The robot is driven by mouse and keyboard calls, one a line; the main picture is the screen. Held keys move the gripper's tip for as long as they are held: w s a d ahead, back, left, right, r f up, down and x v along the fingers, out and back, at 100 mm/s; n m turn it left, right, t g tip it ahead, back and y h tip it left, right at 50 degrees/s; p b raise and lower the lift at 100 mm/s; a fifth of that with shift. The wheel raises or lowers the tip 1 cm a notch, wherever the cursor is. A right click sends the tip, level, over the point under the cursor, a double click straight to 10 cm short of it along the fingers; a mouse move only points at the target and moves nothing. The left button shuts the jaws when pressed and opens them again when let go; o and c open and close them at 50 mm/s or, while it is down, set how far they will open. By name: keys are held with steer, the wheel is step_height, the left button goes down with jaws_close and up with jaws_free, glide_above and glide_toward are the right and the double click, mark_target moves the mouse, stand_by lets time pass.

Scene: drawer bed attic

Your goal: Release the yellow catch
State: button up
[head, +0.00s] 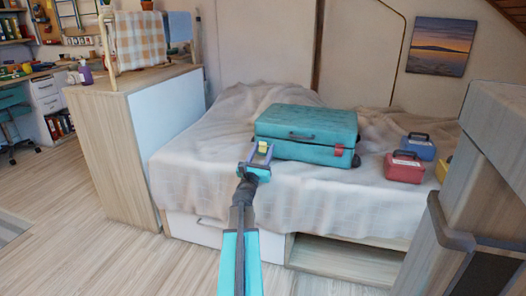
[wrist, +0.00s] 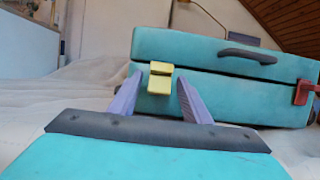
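A teal suitcase (head: 307,133) lies flat and closed on the bed. Its yellow catch (head: 263,147) is at the left end of its front face, and it also shows in the wrist view (wrist: 159,78). A red catch (head: 339,151) is at the right end, with a dark handle (wrist: 247,56) between them. My gripper (head: 260,155) is open in front of the yellow catch. In the wrist view its two purple fingers (wrist: 160,98) stand to the left and right of the catch. I cannot tell whether they touch it.
The bed (head: 200,165) has a rumpled beige cover. A red box (head: 403,168), a blue box (head: 419,147) and a partly hidden yellow box (head: 443,168) stand right of the suitcase. A wooden cabinet (head: 120,140) stands left of the bed. The floor at left is clear.

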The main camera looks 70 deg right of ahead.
steer(key=shift+a, duration=0.1)
steer(key=p+v, duration=0.3)
steer(key=v, duration=1)
steer(key=shift+a+f, duration=0.15)
steer(key=shift+a, duration=0.15)
stand_by(0.5)
